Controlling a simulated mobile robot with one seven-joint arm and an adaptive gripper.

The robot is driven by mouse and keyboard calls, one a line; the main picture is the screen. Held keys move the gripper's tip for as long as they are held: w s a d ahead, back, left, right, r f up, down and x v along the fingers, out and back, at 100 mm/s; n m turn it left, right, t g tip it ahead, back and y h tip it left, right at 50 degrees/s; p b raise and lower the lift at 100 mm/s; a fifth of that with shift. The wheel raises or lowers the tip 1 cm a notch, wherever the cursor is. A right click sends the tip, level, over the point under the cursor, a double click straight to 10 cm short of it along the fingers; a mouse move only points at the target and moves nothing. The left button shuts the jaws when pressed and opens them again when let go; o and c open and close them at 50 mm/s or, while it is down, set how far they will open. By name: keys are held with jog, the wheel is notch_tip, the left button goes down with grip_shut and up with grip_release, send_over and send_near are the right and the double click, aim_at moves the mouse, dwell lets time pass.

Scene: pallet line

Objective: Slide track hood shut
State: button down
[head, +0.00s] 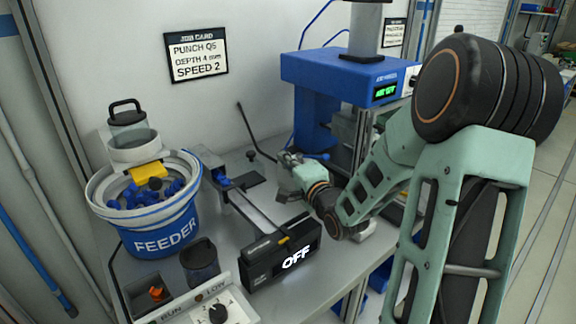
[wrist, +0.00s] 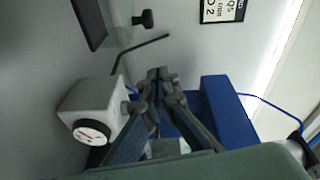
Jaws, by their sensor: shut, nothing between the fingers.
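The feed track (head: 251,208) runs from beside the blue feeder bowl (head: 160,240) towards the black box lit "OFF" (head: 284,256) in the head view. My gripper (head: 287,178) is above the bench, to the right of the track and in front of the blue press. It appears apart from the track. In the wrist view my gripper (wrist: 161,75) has its fingers together, with nothing between them. The track is not clearly visible there.
The blue press (head: 335,72) stands behind my gripper, and its blue body (wrist: 226,110) shows in the wrist view. A thin black rod (head: 252,130) rises near my gripper. A white block with a dial (wrist: 92,118) is close beside the fingers. A control panel (head: 205,307) is at the front.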

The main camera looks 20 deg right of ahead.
aim_at(249, 166)
jog(key=w+a, duration=0.4)
jog(key=w, duration=0.1)
jog(key=shift+a+f, duration=0.25)
jog(key=shift+f, duration=0.2)
jog(key=shift+a, duration=0.1)
